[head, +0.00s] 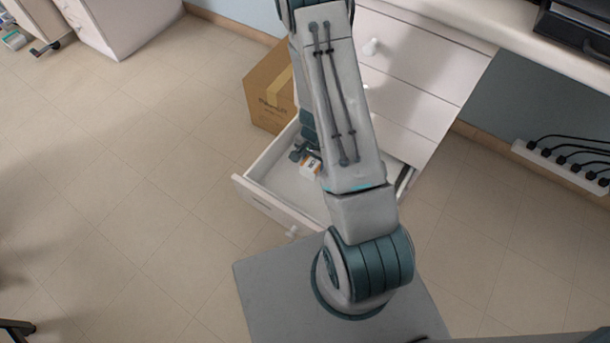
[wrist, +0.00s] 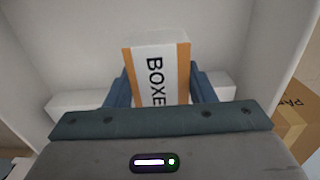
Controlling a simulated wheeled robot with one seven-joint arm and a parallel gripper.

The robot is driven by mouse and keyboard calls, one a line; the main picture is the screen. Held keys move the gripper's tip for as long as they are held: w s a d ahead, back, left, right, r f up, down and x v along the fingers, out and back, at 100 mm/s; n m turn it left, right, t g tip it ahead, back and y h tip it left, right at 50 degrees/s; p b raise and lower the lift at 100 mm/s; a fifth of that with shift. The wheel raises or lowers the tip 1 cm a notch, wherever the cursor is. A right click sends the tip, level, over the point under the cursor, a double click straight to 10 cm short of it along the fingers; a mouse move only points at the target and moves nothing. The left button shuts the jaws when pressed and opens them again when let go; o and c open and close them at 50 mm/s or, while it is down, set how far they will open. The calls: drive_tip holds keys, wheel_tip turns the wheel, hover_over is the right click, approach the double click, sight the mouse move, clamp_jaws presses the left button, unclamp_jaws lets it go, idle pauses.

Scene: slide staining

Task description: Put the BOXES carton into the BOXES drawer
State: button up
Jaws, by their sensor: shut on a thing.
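The BOXES carton (wrist: 158,70) is white with orange side edges and black lettering reading "BOXE", the rest hidden by my gripper. My gripper (wrist: 160,92) is shut on it, with one blue finger on each side. In the head view, the small carton (head: 310,168) shows beside my arm, within the outline of the open drawer, and my gripper (head: 302,152) is partly hidden by my arm. The open drawer (head: 268,203) is white, with pale walls around the carton in the wrist view. I cannot tell whether the carton touches the drawer floor.
A brown cardboard box (head: 268,92) stands on the floor beside the drawer unit (head: 415,85); its edge shows at the right of the wrist view (wrist: 292,125). A power strip with several black plugs (head: 560,160) is at right.

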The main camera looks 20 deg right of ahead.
drive_tip(key=a+f, duration=0.1)
drive_tip(key=a, duration=0.1)
drive_tip(key=a+f, duration=0.1)
drive_tip(key=a, duration=0.1)
drive_tip(key=a+f+b, duration=0.1)
drive_tip(key=a+f, duration=0.1)
drive_tip(key=shift+w+a+f, duration=0.1)
drive_tip(key=shift+w+a, duration=0.3)
drive_tip(key=shift+f+b, duration=1.1)
drive_tip(key=shift+f, duration=0.85)
drive_tip(key=shift+f, duration=0.15)
drive_tip(key=o, duration=1)
drive_tip(key=shift+c, duration=0.2)
